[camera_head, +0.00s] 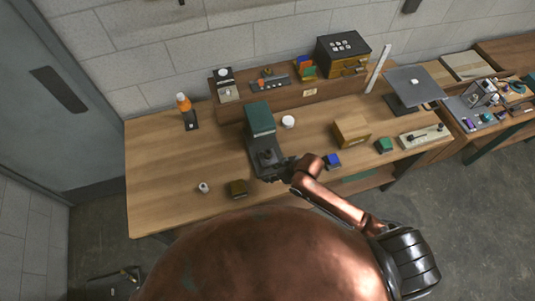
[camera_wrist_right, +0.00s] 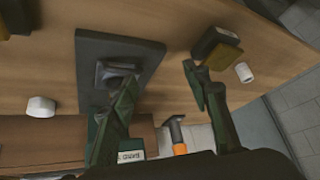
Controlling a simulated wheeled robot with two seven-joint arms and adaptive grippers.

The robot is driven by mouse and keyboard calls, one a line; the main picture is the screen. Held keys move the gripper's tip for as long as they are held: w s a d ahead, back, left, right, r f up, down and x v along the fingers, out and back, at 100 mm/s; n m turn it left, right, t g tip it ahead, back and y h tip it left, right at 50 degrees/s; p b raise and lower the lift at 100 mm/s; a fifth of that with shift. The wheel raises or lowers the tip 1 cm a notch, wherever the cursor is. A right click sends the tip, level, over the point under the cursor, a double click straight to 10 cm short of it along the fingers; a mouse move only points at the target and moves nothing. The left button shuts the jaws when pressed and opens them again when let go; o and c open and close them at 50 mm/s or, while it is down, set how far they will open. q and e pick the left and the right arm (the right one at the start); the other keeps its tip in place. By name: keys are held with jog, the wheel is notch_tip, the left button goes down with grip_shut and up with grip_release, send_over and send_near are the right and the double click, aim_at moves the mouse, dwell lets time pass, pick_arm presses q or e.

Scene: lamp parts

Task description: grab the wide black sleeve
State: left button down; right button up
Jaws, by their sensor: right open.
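A dark, squat piece that looks like the wide black sleeve (camera_head: 267,156) sits on a flat black plate (camera_head: 256,143) on the workbench. In the right wrist view the sleeve (camera_wrist_right: 112,74) lies beside the left finger's tip, which partly hides it; I cannot tell if they touch. The plate (camera_wrist_right: 92,52) shows around it. My right gripper (camera_head: 283,172) is just right of and in front of the sleeve in the head view. In the right wrist view its fingers (camera_wrist_right: 160,78) are spread with nothing between them. A dark shape at the lower left may be my left gripper (camera_head: 132,273); its jaws are unclear.
A green box (camera_head: 259,118) stands behind the sleeve. A white cup (camera_head: 288,121) is to its right. The bench's left part (camera_head: 155,175) is mostly clear.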

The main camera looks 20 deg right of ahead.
jog(key=w+n, duration=0.2)
jog(key=w, duration=0.2)
notch_tip(320, 180, up, 2)
jog(key=g, duration=0.1)
send_over(268, 152)
jog(key=s+d, duration=0.3)
jog(key=x, duration=0.2)
jog(key=p+x, duration=0.1)
jog(key=x, duration=0.2)
jog(key=p+x, duration=0.1)
jog(key=x, duration=0.2)
jog(key=shift+w+r, duration=0.15)
jog(key=shift+w, duration=0.1)
grip_shut()
jog(key=shift+r, duration=0.1)
